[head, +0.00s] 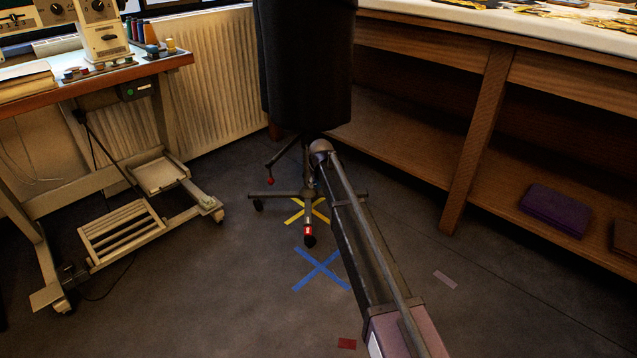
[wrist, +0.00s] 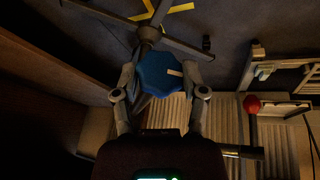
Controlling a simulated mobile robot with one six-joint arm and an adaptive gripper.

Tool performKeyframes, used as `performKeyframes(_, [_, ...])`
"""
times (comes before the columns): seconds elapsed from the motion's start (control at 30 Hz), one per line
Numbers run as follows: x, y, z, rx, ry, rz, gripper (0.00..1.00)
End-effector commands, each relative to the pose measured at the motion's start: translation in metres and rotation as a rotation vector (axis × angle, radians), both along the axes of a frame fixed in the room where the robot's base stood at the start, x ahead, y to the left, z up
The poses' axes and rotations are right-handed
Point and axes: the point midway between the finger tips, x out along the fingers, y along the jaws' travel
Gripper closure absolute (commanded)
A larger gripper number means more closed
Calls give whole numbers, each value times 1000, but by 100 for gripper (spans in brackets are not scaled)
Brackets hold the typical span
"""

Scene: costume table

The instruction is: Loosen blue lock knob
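The blue lock knob (wrist: 160,74) shows in the wrist view, lobed, with a pale mark on its right side. It lies between the two fingers of my gripper (wrist: 161,82), one on each side. The fingers are apart at the knob's width; whether both press on it cannot be told. In the head view my arm reaches to the wheeled stand (head: 307,212) under a black dress form (head: 306,65). There my arm hides the gripper and the knob.
A sewing table (head: 165,66) is at left, a radiator (head: 215,90) behind, wooden shelving (head: 468,140) at right. Floor around the blue tape cross (head: 321,269) is clear.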

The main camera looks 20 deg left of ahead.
Motion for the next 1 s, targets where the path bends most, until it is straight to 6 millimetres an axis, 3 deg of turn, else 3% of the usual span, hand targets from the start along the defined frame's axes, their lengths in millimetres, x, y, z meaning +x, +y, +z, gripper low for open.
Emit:
performKeyframes(0.47, [-2,2,-2,-54,-29,0,92])
performKeyframes(1.0, [-4,7,-6,-361,-214,1,92])
